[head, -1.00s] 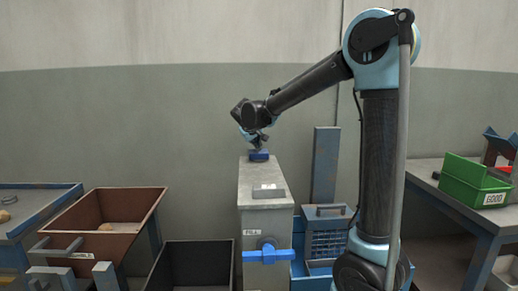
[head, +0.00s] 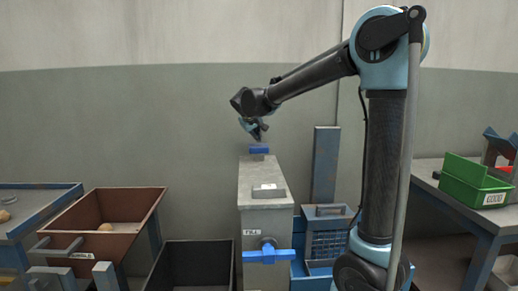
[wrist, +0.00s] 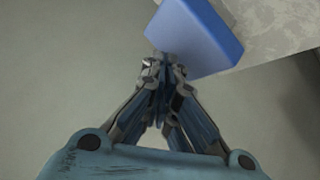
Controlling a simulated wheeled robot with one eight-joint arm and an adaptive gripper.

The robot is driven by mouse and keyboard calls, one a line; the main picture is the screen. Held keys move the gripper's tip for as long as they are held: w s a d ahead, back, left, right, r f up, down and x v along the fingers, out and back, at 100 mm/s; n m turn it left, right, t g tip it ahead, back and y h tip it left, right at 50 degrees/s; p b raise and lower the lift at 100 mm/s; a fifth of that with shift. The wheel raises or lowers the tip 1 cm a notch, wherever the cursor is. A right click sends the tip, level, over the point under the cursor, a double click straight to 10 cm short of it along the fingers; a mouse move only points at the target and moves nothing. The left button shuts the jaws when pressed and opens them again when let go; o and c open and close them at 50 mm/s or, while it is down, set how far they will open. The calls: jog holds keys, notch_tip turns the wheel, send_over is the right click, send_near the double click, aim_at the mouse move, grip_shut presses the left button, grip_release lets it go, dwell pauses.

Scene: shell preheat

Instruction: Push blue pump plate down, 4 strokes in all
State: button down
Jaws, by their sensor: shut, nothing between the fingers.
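The blue pump plate (head: 259,150) stands raised above the far end of the top of a grey box-shaped unit (head: 262,190). In the wrist view the plate (wrist: 205,30) fills the upper middle, just beyond my fingertips. My gripper (head: 258,138) is shut and empty, its fingers pointing down. In the head view it hangs above the plate with a small gap. The post under the plate is barely visible.
A blue valve handle (head: 267,252) is on the unit's front, below a FILL label (head: 251,232). A brown bin (head: 115,215) and a dark bin (head: 193,265) stand at left. A blue wire basket (head: 328,235) is at right. A green GOOD bin (head: 474,183) sits on the right bench.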

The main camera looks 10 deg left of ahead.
aim_at(257, 145)
jog(key=shift+r, duration=0.1)
jog(key=shift+r, duration=2.4)
dwell(0.4)
notch_tip(257, 145, up, 4)
jog(key=shift+f, duration=0.15)
dwell(0.4)
jog(key=shift+f, duration=4.4)
jog(key=shift+f, duration=0.1)
jog(key=shift+f, duration=0.25)
